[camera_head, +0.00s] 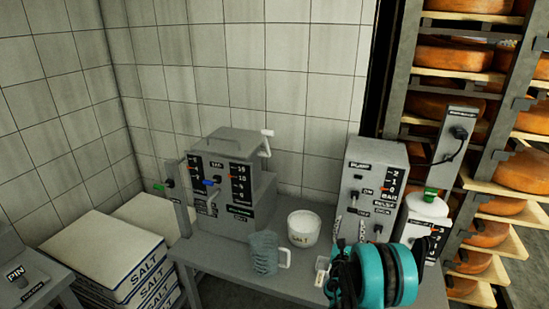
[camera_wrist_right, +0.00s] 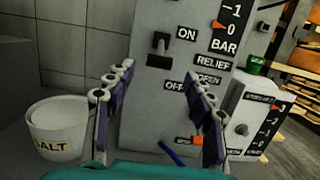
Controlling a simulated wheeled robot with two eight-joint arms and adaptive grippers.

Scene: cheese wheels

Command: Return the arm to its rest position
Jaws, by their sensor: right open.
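My right arm, with its teal wrist (camera_head: 385,275), comes in from the lower right of the head view. My right gripper (camera_head: 350,228) is open in front of the grey pump box (camera_head: 378,165). In the wrist view the two fingers of the right gripper (camera_wrist_right: 158,80) stand apart with nothing between them. The pump box (camera_wrist_right: 175,100) fills the view behind them, with an ON switch, a BAR scale and RELIEF, OPEN labels. I cannot tell whether a finger touches the panel. My left gripper is not in view.
A white salt tub (camera_head: 304,229) and a clear jug (camera_head: 265,253) stand on the grey table (camera_head: 215,258) left of my gripper. A grey machine (camera_head: 230,180) is behind them. Cheese racks (camera_head: 400,100) are at right, salt sacks (camera_head: 105,255) at left.

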